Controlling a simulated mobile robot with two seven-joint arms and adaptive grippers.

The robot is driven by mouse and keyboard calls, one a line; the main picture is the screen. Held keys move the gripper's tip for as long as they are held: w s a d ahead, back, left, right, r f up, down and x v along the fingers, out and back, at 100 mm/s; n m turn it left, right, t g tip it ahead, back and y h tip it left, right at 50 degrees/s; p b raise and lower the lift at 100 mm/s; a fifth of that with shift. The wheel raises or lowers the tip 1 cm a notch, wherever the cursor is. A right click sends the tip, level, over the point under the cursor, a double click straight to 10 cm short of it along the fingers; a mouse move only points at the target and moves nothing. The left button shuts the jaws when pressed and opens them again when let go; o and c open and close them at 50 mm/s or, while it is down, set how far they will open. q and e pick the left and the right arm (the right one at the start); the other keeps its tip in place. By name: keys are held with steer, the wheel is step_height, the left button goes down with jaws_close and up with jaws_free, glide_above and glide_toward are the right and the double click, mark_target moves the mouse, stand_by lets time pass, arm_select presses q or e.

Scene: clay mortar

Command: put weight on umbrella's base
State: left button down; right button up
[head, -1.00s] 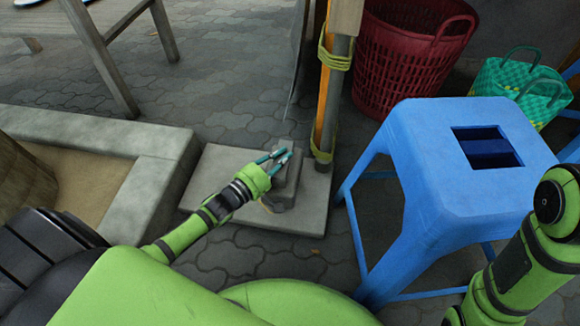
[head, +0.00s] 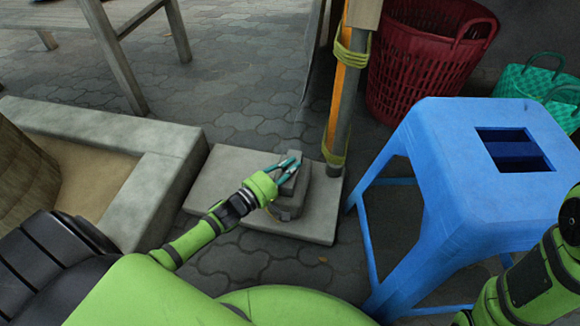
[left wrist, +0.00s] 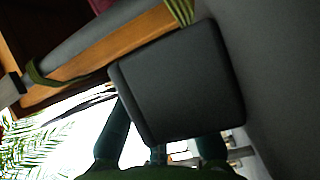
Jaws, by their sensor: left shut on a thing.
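The umbrella's base is a flat grey slab (head: 228,178) on the paving, with the pole (head: 343,100) rising near its back right corner. My left gripper (head: 286,167) is over the slab, shut on a grey block, the weight (head: 297,183). The weight is at or just above the slab, left of the pole; its underside is hidden, so contact is unclear. In the left wrist view the weight (left wrist: 185,80) is a dark block at the fingers (left wrist: 163,148). My right arm shows at the right edge; its gripper is out of view.
A blue plastic stool (head: 460,190) stands right of the slab. A red basket (head: 420,75) and a green woven basket (head: 530,85) are behind it. A low concrete border (head: 150,195) lies close on the left. Open paving (head: 230,90) lies beyond the slab.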

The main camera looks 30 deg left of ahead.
arm_select(q)
steer(key=shift+w+r, duration=0.2)
steer(key=shift+r, duration=0.2)
steer(key=c, duration=1.3)
jaws_free()
steer(key=shift+s+f, duration=0.2)
steer(key=shift+f, duration=0.25)
steer(key=shift+o, duration=0.2)
steer(key=shift+r, duration=0.1)
